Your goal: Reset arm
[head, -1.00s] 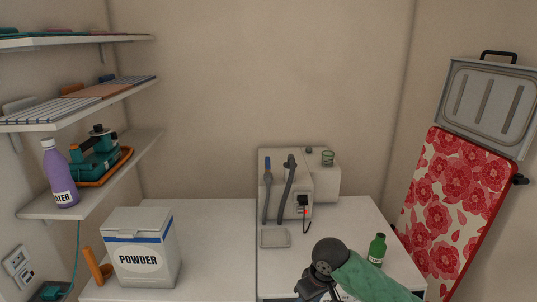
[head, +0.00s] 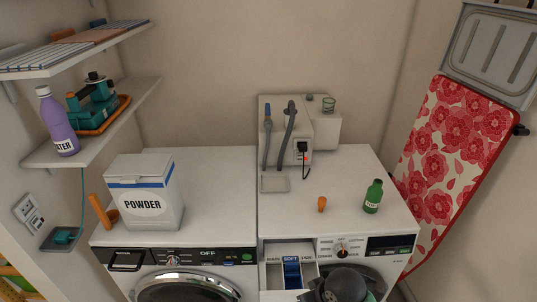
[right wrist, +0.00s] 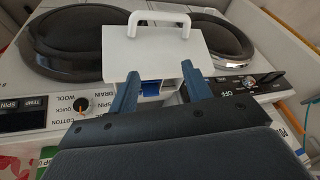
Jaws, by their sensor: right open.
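My right arm reaches in from the bottom centre in the head view, with its dark joint over the right machine's front. In the right wrist view my right gripper (right wrist: 160,72) is open, its two blue fingers spread and nothing held between them. The fingertips overlap the white detergent drawer front (right wrist: 165,45) in the picture; I cannot tell whether they touch it. In the head view the drawer (head: 272,253) is pulled out, with a blue SOFT compartment (head: 291,270) in the middle. My left gripper is not in view.
A green bottle (head: 373,197) and a small orange cap (head: 322,204) stand on the right machine. A POWDER box (head: 143,203) is on the left machine. A grey pressure box (head: 285,122) with hoses stands behind. An ironing board (head: 455,150) leans at right.

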